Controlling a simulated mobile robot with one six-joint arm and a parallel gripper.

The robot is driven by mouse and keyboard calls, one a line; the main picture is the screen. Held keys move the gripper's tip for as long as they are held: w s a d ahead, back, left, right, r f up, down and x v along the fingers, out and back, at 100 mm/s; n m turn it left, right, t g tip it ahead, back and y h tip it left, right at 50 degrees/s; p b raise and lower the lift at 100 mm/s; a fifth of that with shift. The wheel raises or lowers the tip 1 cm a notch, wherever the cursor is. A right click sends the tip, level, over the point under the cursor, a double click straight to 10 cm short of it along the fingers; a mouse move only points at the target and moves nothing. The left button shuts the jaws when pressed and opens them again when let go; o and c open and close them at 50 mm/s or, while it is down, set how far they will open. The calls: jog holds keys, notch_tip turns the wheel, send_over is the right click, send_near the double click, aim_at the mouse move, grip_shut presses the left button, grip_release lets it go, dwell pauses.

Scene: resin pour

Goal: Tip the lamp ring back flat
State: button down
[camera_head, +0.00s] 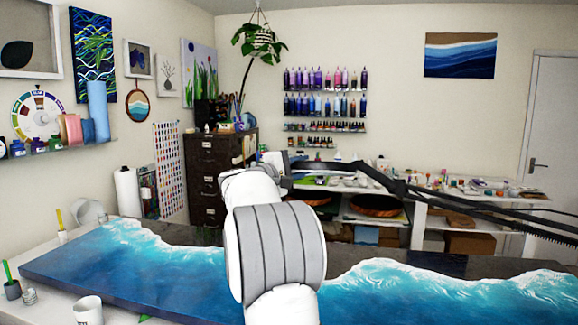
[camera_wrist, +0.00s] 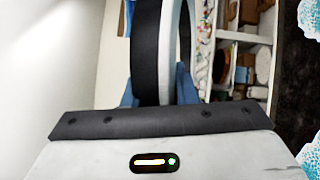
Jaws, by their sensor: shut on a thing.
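The lamp ring (camera_wrist: 146,50) fills the top middle of the wrist view, with a black outer band and a pale inner face. My gripper (camera_wrist: 157,88) has a blue finger on either side of the band and is shut on it. In the head view my gripper (camera_head: 286,168) is small and mostly hidden behind my white arm. There the ring (camera_head: 325,167) shows as a thin dark band just right of it, seen nearly edge-on. The black lamp arm (camera_head: 450,205) runs from the ring to the right edge. I cannot tell the ring's exact tilt.
A long table with a blue and white wave panel (camera_head: 385,293) lies below the arm. A white cup (camera_head: 88,310) and a pot with a green stick (camera_head: 12,289) stand at its left. A cluttered white bench (camera_head: 428,208) and dark drawers (camera_head: 206,180) stand behind.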

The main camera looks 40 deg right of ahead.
notch_tip(320, 180, down, 8)
jog(key=n+b, duration=0.4)
jog(key=b, duration=0.1)
jog(key=shift+s+t, duration=0.3)
jog(key=shift+t, duration=0.1)
jog(key=shift+a+r, duration=0.1)
jog(key=c, duration=1.2)
grip_release()
jog(key=shift+o, duration=0.2)
jog(key=shift+a, duration=0.1)
